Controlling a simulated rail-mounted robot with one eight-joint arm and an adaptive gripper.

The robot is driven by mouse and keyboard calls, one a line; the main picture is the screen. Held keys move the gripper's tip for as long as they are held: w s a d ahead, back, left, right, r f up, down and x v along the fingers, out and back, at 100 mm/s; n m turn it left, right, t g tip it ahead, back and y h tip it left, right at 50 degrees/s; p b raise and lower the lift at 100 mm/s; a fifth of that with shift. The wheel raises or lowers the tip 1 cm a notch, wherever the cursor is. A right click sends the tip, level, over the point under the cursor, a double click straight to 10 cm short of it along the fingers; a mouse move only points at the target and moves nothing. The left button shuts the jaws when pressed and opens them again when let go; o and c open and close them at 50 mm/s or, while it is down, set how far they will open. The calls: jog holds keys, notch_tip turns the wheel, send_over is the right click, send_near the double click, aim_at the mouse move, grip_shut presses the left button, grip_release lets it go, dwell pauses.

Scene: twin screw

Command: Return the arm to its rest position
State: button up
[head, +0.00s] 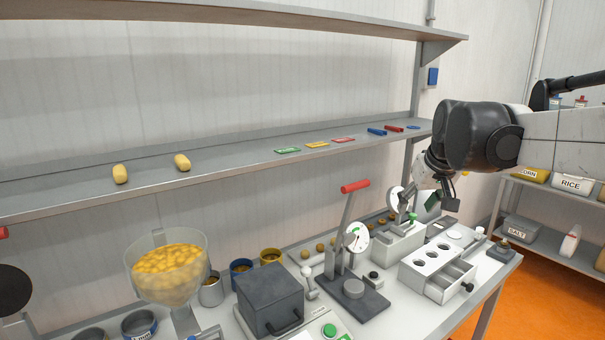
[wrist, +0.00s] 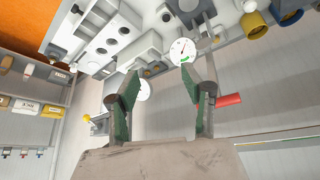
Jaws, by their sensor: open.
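My arm (head: 485,135) reaches in from the right in the head view and hangs over the right end of the workbench. My gripper (head: 440,203) is at its end, above the bench near the dial devices; its fingers are partly hidden there. In the wrist view my gripper (wrist: 165,80) shows two green-padded fingers spread apart with nothing between them. A lever press with a red handle (head: 355,186) and a white dial (head: 356,237) stands left of the gripper. The red handle also shows beside the right-hand finger in the wrist view (wrist: 228,99).
A white block with holes and a drawer (head: 437,270) stands below the gripper. A grey shelf (head: 240,157) runs behind, holding two yellow rolls and small coloured items. A hopper of yellow pieces (head: 168,268) is at left.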

jog(key=s+a+f+b, duration=0.1)
jog(key=s+a+f, duration=0.1)
jog(key=s+f, duration=0.3)
jog(key=s+a+f+t+b, duration=0.1)
jog(key=s+f, duration=0.5)
jog(key=s, duration=0.7)
jog(key=s+a+f+m+b, duration=0.1)
jog(key=s+a+f+b, duration=0.1)
jog(key=s+f, duration=0.3)
jog(key=s+a, duration=0.1)
jog(key=s, duration=0.3)
jog(key=shift+s+f, duration=0.25)
jog(key=shift+s, duration=0.05)
jog(key=shift+c, duration=0.2)
